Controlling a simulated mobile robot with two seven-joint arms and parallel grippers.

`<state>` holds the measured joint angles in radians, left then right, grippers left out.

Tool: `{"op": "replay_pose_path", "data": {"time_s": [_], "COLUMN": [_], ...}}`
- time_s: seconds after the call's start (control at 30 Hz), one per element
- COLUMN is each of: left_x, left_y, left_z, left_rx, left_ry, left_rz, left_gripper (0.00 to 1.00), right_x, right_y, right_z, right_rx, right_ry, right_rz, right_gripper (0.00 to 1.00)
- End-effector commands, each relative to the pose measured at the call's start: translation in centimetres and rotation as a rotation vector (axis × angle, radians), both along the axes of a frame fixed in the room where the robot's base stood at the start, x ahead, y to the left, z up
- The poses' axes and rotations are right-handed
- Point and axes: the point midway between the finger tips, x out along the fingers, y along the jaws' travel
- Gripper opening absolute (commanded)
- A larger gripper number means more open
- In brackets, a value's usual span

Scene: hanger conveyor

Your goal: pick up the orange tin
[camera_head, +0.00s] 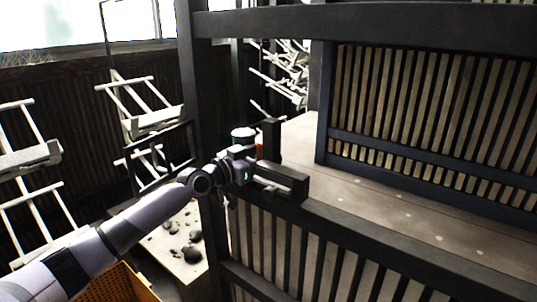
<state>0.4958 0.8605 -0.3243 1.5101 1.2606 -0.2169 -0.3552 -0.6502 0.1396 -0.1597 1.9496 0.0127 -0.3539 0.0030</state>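My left arm reaches in from the left, and its gripper (246,165) is at the near end of the wooden counter, by the dark rail. A small orange patch (260,144) shows just behind the gripper, beside a dark upright piece; it looks like part of the orange tin. Most of it is hidden by the gripper. A white, round-topped piece stands just left of the orange patch; I cannot tell whether it belongs to the tin. The fingers are too small and dark to tell open from shut. My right gripper is not in view.
The wooden counter (400,215) is clear to the right, with a slatted wall (425,110) behind it and a dark slatted front. White hanger frames (145,120) hang at left. Dark lumps (191,254) lie on a low pale surface near an orange crate (138,284).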

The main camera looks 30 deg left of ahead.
Motion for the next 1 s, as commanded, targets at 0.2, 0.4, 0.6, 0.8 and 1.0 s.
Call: {"op": "replay_pose_path", "data": {"time_s": [0.2,0.4,0.6,0.8,1.0], "left_x": [0.0,0.0,0.0,0.0,0.0], "left_y": [0.0,0.0,0.0,0.0,0.0], "left_z": [0.0,0.2,0.5,2.5,6.3], "left_rx": [-0.001,-0.001,-0.001,-0.002,0.0], "left_ry": [0.0,-0.005,-0.005,-0.008,-0.011], "left_rz": [0.0,0.001,0.001,-0.001,0.0], "left_gripper": [0.52,0.26,0.26,0.26,0.26], "right_x": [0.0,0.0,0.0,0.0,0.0], "right_y": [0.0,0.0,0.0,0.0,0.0], "right_z": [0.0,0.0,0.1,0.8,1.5], "right_rx": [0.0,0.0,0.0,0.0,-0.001], "right_ry": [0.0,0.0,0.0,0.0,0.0], "right_rz": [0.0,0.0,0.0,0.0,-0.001], "right_gripper": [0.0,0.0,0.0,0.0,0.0]}}
